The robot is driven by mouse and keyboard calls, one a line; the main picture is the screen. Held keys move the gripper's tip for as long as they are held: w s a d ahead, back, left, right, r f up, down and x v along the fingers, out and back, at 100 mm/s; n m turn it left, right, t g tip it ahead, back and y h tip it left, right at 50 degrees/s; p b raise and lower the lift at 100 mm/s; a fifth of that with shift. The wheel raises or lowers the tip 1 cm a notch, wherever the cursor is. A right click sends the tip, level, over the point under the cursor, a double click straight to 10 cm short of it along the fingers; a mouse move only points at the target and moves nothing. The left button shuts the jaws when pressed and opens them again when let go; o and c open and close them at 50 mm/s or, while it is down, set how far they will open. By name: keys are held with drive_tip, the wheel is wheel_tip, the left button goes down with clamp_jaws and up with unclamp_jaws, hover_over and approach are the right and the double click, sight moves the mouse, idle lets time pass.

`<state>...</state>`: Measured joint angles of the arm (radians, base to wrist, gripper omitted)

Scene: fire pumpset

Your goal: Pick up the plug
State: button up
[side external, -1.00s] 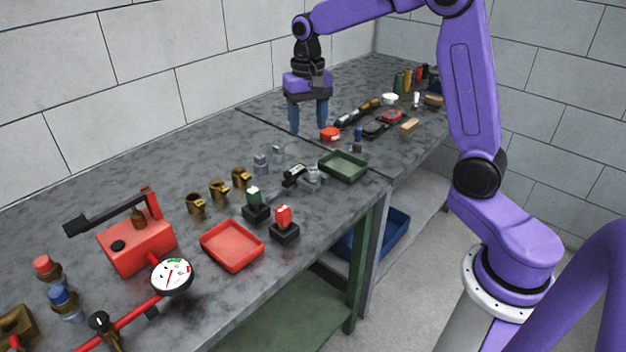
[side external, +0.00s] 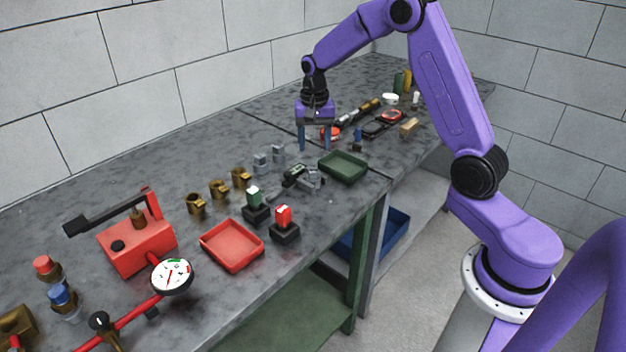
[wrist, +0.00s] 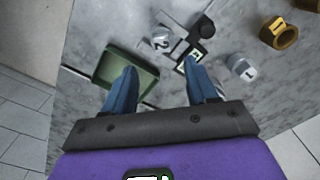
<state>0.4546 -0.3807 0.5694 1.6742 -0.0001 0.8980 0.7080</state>
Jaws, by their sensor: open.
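My gripper (side external: 314,149) is open and empty, pointing down above the bench behind the green tray. In the wrist view its two blue fingers (wrist: 160,68) are spread with bare bench between their tips. I cannot tell for sure which piece is the plug. Small grey fittings are candidates: one marked 2 (wrist: 160,38) lies beyond the fingers, and one marked 1 (wrist: 242,68) is right of them. In the side view, two grey fittings (side external: 261,162) stand left of the gripper, and another grey piece (side external: 311,180) lies in front of it.
A green tray (side external: 343,167) is close to the gripper, and also shows by the left finger (wrist: 125,75). A dark device with a small display (wrist: 196,56) is near the right finger. Brass fittings (side external: 219,189), a red tray (side external: 231,246) and a red pump (side external: 137,246) stand nearer the camera.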

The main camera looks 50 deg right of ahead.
sight(313, 170)
drive_tip(key=shift+a+f, duration=0.15)
drive_tip(key=shift+f, duration=1.85)
drive_tip(key=shift+a+f, duration=0.1)
drive_tip(key=shift+f, duration=1.85)
clamp_jaws()
drive_tip(key=shift+w+r, duration=0.1)
